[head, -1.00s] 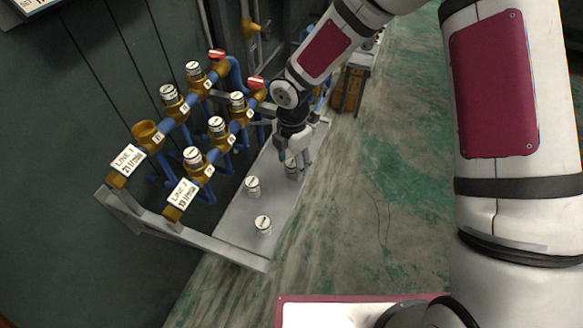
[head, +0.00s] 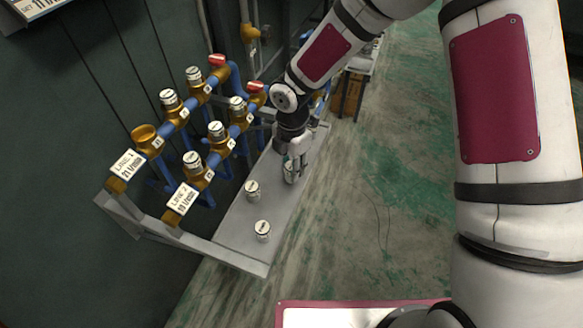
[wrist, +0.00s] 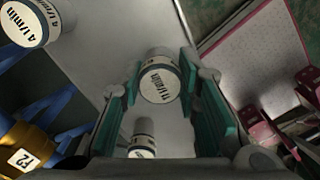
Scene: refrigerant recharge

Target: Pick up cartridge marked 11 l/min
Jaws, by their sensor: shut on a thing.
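The white cartridge marked 11 l/min (wrist: 160,84) sits between the two green-padded fingers of my gripper (wrist: 160,95) in the wrist view. My gripper is shut on it. In the head view my gripper (head: 291,172) is at the far part of the grey shelf, and its fingers mostly hide the cartridge. I cannot tell whether the cartridge still touches the shelf. Two other white cartridges stand on the shelf (head: 232,222): one in the middle (head: 252,190) and one nearer the front (head: 263,230).
Left of the shelf, two rows of blue pipes carry brass sockets holding several white cartridges; one socket (head: 146,137) is empty. Signs mark Line 1 (head: 126,162) and Line 2 (head: 181,198). In the wrist view a 4 l/min cartridge (wrist: 30,24) is at upper left. Floor to the right is clear.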

